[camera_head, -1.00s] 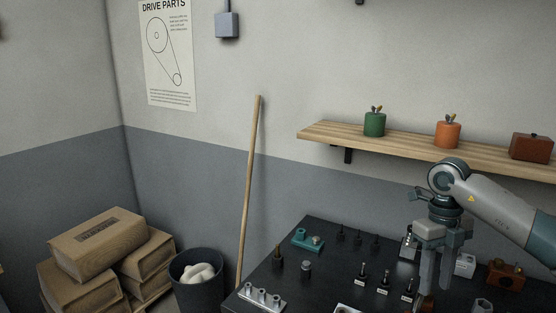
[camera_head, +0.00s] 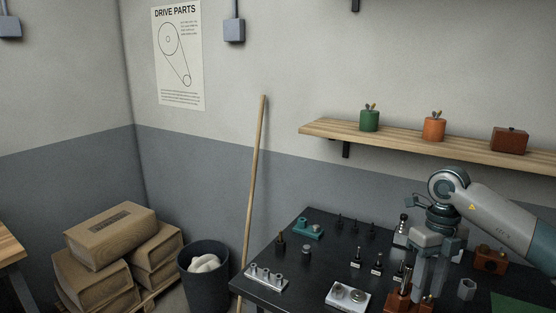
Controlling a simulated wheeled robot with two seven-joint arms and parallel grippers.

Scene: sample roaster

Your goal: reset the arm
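My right arm comes in from the right, and its gripper (camera_head: 428,284) points down over the right part of the dark table (camera_head: 318,262). Its two fingers hang apart and I see nothing held between them. The fingertips are low, beside a red-brown block with small metal parts (camera_head: 402,301), and partly cover what is behind them. I cannot tell whether they touch it. My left gripper is not in view.
The table holds a teal holder (camera_head: 308,229), a metal rack (camera_head: 266,278), a white tray with round parts (camera_head: 348,297), several small pegs and a brown box (camera_head: 490,260). A wooden shelf (camera_head: 400,143) is above.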

